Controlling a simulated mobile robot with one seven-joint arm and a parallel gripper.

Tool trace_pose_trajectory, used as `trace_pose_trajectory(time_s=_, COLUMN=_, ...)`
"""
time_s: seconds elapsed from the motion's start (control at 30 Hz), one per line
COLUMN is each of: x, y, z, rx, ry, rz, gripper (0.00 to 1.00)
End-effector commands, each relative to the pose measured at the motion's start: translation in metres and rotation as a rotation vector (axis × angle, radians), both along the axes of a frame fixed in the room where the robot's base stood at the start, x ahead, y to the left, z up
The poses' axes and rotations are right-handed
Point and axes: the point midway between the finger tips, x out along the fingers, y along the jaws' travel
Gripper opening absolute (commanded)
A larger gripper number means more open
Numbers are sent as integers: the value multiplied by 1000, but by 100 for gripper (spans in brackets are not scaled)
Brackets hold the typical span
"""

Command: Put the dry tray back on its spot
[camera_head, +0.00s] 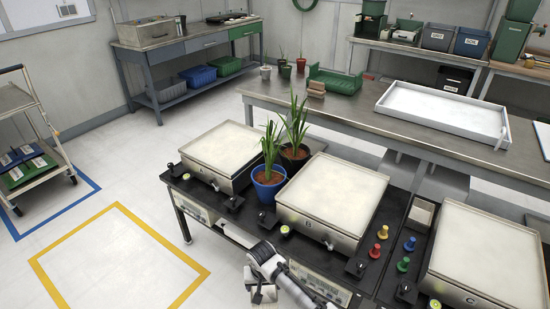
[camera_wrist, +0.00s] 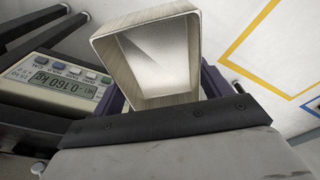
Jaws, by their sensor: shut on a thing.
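My gripper (camera_head: 260,284) is low at the front edge of the black bench. In the wrist view, my gripper (camera_wrist: 165,98) is shut on a small, pale, open-topped tray (camera_wrist: 180,60). The tray is tilted, and its inside looks empty. Only a small pale part of the tray (camera_head: 264,296) shows in the head view, beside the jaws. Another small pale tray (camera_head: 421,214) sits on the black bench between weighing pans B and C. I cannot tell from the pictures which spot belongs to the held tray.
Pan B (camera_head: 333,195) and pan C (camera_head: 487,252) are bare. Two potted plants (camera_head: 268,177) stand left of pan B. Coloured knobs (camera_head: 382,232) stand right of it. A scale display (camera_wrist: 50,80) is close to the held tray. The yellow floor outline (camera_head: 118,265) is empty.

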Motion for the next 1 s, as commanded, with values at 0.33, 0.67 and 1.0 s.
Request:
trace_pose_trajectory(time_s=0.33, x=-28, y=-32, z=-17, rx=-3, ry=-2, rz=-65, gripper=46)
trace_pose_trajectory(time_s=0.67, x=-34, y=-35, z=-21, rx=8, ry=-1, rz=-87, gripper=46)
trace_pose_trajectory(time_s=1.0, x=-34, y=-36, z=-20, rx=5, ry=-2, rz=-86, gripper=46)
